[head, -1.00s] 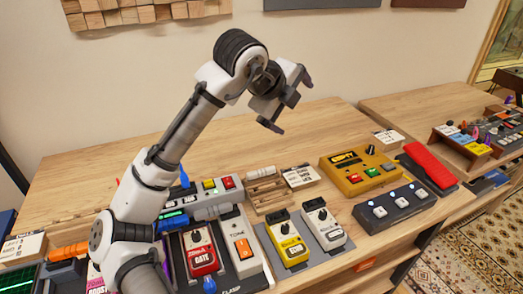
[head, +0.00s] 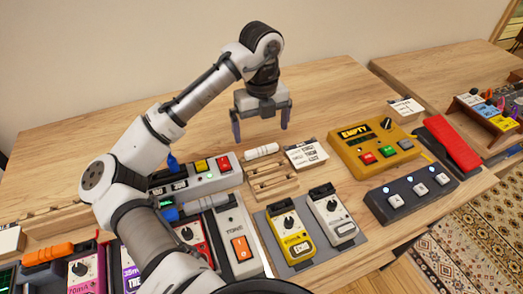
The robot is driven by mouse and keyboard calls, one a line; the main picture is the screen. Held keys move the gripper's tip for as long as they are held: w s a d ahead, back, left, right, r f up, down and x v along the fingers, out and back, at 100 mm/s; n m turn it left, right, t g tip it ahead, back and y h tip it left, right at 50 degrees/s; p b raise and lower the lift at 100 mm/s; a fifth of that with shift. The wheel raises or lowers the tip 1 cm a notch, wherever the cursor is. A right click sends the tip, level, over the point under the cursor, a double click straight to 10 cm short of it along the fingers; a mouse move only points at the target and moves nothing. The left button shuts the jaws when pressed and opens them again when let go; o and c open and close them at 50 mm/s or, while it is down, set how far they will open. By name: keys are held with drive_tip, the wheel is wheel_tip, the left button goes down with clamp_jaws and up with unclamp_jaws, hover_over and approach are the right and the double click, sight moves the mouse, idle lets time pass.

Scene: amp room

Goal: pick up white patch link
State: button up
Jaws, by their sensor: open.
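The white patch link (head: 261,150) looks like a short white bar with rounded ends. It lies across the back of a small slotted wooden rack (head: 273,187). My gripper (head: 261,132) points down with its two fingers spread, one on each side, and nothing between them. In the picture it appears just above and behind the white link. I cannot tell the exact height or depth gap. No part of the link looks hidden.
A printed card (head: 307,155) stands right of the rack. A yellow EMPTY box (head: 372,150) is farther right, with yellow (head: 290,232) and white (head: 332,218) pedals in front. A grey switch unit (head: 205,178) is left of the rack. The table behind is clear.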

sight(261, 149)
drive_tip(key=shift+s+f+p, duration=0.1)
drive_tip(key=shift+f+p, duration=0.55)
drive_tip(key=shift+f, duration=2.55)
drive_tip(key=shift+c, duration=0.3)
drive_tip(key=c, duration=0.8)
drive_tip(key=shift+r, duration=0.15)
